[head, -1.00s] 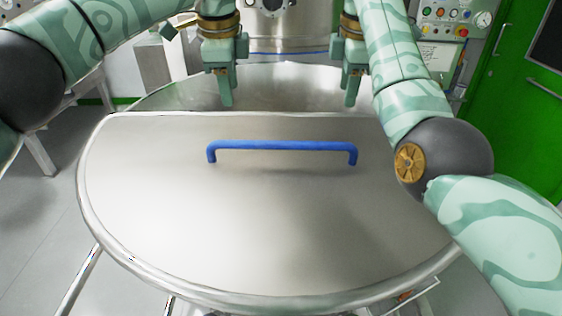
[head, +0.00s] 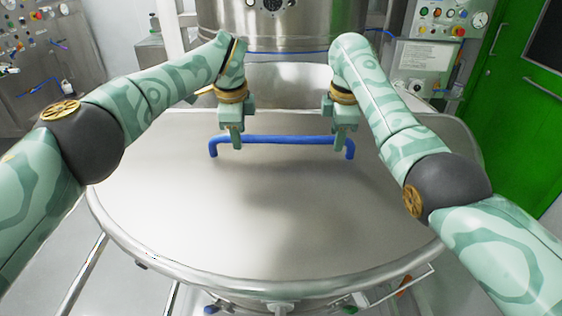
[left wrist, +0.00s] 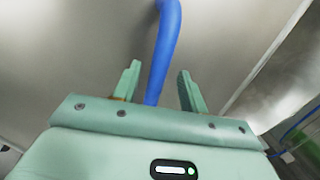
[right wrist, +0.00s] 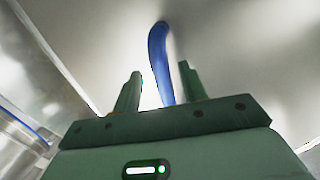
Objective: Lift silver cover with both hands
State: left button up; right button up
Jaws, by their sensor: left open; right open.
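The silver cover (head: 240,230) is a half-round metal lid lying on the round vessel, with a blue bar handle (head: 285,139) near its straight edge. My left gripper (head: 236,143) is at the left part of the handle, and my right gripper (head: 340,146) is at the right part. In the left wrist view the handle (left wrist: 164,50) runs between the open fingers of my left gripper (left wrist: 158,88). In the right wrist view the handle (right wrist: 160,65) runs between the open fingers of my right gripper (right wrist: 157,90). Neither gripper is closed on it.
A large steel column (head: 285,30) stands behind the vessel. A control panel (head: 440,25) is at the back right, beside a green door (head: 525,120). A rail with a handle (head: 400,290) shows at the vessel's lower right. The cover's front is clear.

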pick_arm(q)
jog(key=shift+x, duration=1.1)
pick_arm(e)
jog(key=shift+x, duration=1.1)
pick_arm(q)
jog(key=shift+f, duration=0.15)
pick_arm(e)
jog(key=shift+f, duration=0.15)
pick_arm(q)
grip_shut()
pick_arm(e)
jog(key=shift+s, duration=0.1)
grip_shut()
